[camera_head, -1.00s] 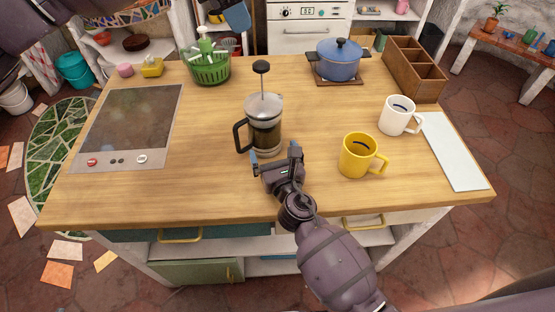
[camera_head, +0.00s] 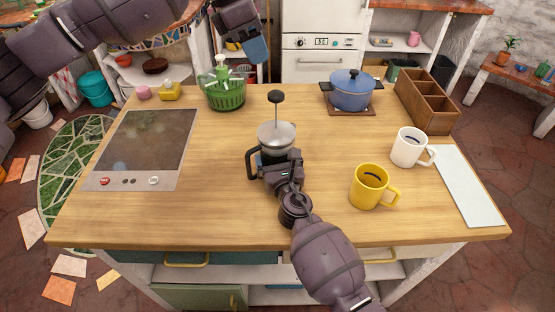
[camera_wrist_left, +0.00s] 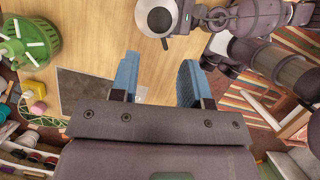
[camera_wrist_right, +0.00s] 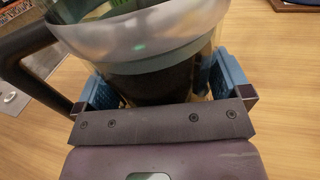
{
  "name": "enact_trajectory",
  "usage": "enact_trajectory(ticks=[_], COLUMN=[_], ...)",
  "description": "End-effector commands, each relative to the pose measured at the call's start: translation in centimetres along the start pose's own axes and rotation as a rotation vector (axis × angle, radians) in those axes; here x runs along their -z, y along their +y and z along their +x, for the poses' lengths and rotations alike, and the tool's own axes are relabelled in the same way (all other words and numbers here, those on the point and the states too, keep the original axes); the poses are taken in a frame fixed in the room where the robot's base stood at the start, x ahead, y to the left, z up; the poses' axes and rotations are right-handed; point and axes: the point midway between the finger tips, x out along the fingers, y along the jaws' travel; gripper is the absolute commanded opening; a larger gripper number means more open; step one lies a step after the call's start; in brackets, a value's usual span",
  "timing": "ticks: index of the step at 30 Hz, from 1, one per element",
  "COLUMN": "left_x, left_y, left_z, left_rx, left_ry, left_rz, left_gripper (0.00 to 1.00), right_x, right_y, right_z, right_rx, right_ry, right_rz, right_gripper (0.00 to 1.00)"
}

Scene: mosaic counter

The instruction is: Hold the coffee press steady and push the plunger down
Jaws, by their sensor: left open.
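The coffee press (camera_head: 276,137) stands upright on the wooden counter, with a metal lid, dark handle on the left and dark contents. Its plunger knob (camera_head: 275,97) sits high on the raised rod. My right gripper (camera_head: 280,167) is at the press body from the front. In the right wrist view its fingers lie on both sides of the glass (camera_wrist_right: 200,60); whether they press on it is unclear. My left gripper (camera_head: 254,46) is open and empty, raised behind and left of the press. In the left wrist view the knob (camera_wrist_left: 159,17) shows beyond its fingers, over the lid.
A yellow mug (camera_head: 369,187) and white mug (camera_head: 408,148) stand right of the press. A blue pot (camera_head: 351,92), wooden box (camera_head: 427,101) and green basket (camera_head: 226,98) are at the back. The cooktop (camera_head: 143,150) is left. Counter between cooktop and press is clear.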

Motion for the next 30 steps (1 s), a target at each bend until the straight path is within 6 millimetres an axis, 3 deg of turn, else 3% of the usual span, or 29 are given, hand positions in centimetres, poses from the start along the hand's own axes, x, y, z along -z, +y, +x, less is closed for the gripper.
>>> enact_trajectory(ticks=[1,9,12,16,20,25,30], left_x=[0.0,0.0,0.0,-0.6,-2.6,-5.2,-5.7], left_y=[0.0,0.0,0.0,-0.1,-0.6,-0.9,-0.7], left_z=[0.0,0.0,0.0,-0.6,-1.5,-1.3,-0.3], left_rx=[0.0,0.0,0.0,-0.01,-0.033,-0.049,-0.036], left_ry=[0.0,0.0,0.0,-0.002,0.011,0.106,0.245], left_rz=[0.0,0.0,0.0,0.01,0.049,0.092,0.123], left_gripper=[0.43,0.43,0.4,0.2,0.0,0.0,0.0], right_x=[0.0,0.0,0.0,0.0,0.0,0.0,0.0], right_y=[0.0,0.0,0.0,0.0,0.0,0.0,0.0], right_z=[0.0,0.0,0.0,0.0,0.0,0.0,0.0], right_rx=[0.0,0.0,0.0,0.0,0.0,0.0,0.0], right_ry=[0.0,0.0,0.0,0.0,0.0,0.0,0.0], right_rz=[0.0,0.0,0.0,0.0,0.0,0.0,0.0], right_gripper=[0.88,0.46,0.35,0.35,0.35,0.35,0.35])
